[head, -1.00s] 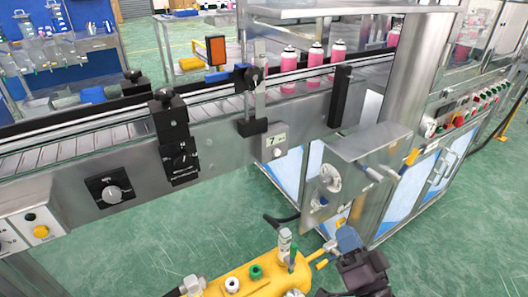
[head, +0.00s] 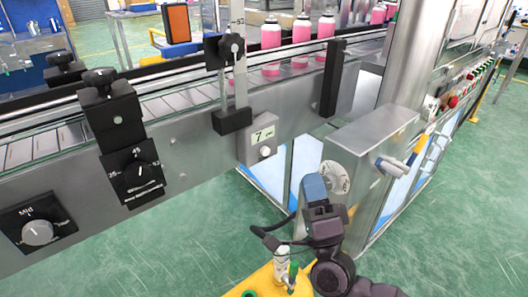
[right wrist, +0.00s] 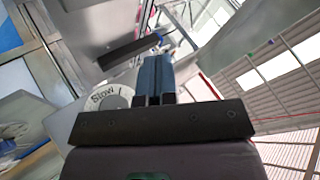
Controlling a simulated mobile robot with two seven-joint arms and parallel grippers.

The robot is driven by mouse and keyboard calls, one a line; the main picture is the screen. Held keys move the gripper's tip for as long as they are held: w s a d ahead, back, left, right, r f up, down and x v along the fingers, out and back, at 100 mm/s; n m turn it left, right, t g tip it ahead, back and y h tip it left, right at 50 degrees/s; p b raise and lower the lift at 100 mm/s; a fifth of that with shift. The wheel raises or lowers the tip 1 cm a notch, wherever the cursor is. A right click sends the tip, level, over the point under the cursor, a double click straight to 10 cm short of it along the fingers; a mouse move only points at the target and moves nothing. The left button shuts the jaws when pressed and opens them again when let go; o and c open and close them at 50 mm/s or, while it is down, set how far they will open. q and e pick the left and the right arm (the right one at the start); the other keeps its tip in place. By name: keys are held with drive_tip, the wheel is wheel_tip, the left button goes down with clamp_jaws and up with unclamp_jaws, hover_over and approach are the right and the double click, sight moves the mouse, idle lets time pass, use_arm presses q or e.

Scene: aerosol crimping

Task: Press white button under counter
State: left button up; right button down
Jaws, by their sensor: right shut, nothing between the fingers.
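The counter (head: 263,133) is a small grey box showing a 7 on the conveyor's side rail. The round white button (head: 265,152) sits on its lower face, just under the display. My right gripper (head: 314,184) is shut and empty, with blue fingertips pointing up. In the head view it appears below and to the right of the button, apart from it, in front of the grey control box. The right wrist view shows the blue fingers (right wrist: 155,78) together; I cannot make out the button there. My left gripper is not in view.
A grey box with a dial (head: 337,177) stands right of the counter; a dial marked Slow (right wrist: 108,98) shows beside my fingers in the wrist view. Pink cans (head: 300,32) stand on the conveyor. Yellow equipment (head: 262,284) lies below my gripper. A black bracket (head: 232,120) adjoins the counter.

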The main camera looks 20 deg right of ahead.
sight(265, 151)
use_arm(q)
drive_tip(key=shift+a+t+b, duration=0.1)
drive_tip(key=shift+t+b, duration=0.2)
drive_tip(key=shift+b, duration=0.2)
use_arm(e)
drive_tip(key=w+a, duration=0.3)
drive_tip(key=w, duration=0.5)
drive_tip(key=shift+w, duration=0.15)
drive_tip(key=shift+w, duration=0.2)
idle(1.7)
drive_tip(key=shift+w+a, duration=0.15)
drive_tip(key=shift+w, duration=0.05)
drive_tip(key=shift+w+a, duration=0.15)
drive_tip(key=shift+w, duration=0.25)
idle(0.9)
idle(0.3)
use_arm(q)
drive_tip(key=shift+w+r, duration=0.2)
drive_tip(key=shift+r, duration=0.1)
use_arm(e)
drive_tip(key=shift+s+d, duration=0.3)
drive_tip(key=shift+s, duration=0.5)
use_arm(q)
drive_tip(key=shift+p, duration=0.3)
use_arm(e)
drive_tip(key=shift+s, duration=0.1)
